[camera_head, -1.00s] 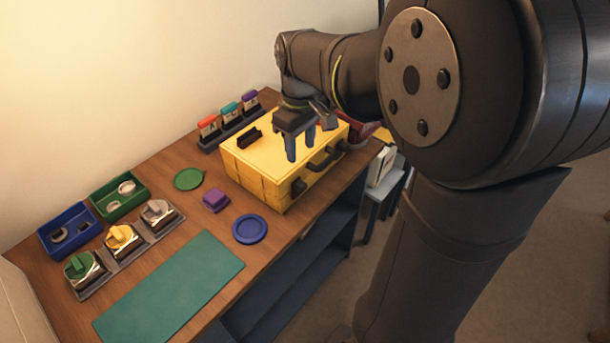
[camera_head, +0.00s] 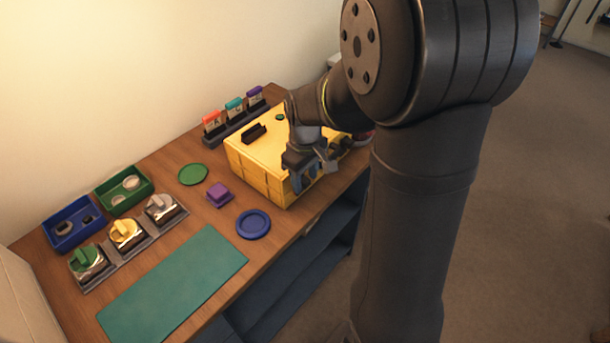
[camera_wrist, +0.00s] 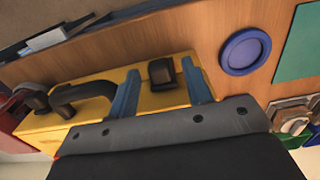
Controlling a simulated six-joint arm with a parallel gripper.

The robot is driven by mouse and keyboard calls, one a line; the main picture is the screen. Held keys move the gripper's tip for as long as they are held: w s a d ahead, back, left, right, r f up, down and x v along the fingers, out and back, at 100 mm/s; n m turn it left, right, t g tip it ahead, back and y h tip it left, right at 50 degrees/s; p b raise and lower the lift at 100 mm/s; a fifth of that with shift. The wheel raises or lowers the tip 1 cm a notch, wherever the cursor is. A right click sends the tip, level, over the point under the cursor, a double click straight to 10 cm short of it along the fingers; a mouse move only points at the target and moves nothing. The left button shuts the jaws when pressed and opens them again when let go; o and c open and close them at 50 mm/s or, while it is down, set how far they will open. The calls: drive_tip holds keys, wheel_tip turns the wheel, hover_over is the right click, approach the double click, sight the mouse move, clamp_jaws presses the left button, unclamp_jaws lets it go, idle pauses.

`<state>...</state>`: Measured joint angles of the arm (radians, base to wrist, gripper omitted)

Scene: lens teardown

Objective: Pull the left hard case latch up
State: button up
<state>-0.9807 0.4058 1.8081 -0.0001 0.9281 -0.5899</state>
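The yellow hard case (camera_head: 258,158) stands on the wooden table with its front towards the table edge. Its left latch is a dark block (camera_wrist: 161,73) on the case front in the wrist view. In the head view my gripper hides it. My gripper (camera_head: 303,184) is at the front left of the case, pointing down. In the wrist view its two blue fingers (camera_wrist: 160,67) are apart, and the latch appears between them. I cannot tell whether they touch it. The dark handle (camera_wrist: 82,93) and the other latch (camera_wrist: 34,96) show to the left in the wrist view.
A blue disc (camera_head: 253,224) and a purple block (camera_head: 218,195) lie left of the case. A green disc (camera_head: 193,174), a teal mat (camera_head: 172,284), a blue bin (camera_head: 73,223) and a green bin (camera_head: 124,189) are farther left. A small black block sits on the case top.

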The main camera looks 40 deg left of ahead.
sight(305, 180)
clamp_jaws()
drive_tip(key=shift+r, duration=1.15)
drive_tip(key=shift+o, duration=0.3)
unclamp_jaws()
wheel_tip(305, 180, up, 17)
drive_tip(key=shift+r, duration=0.2)
wheel_tip(305, 180, down, 18)
drive_tip(key=shift+r, duration=0.25)
drive_tip(key=shift+r, duration=0.1)
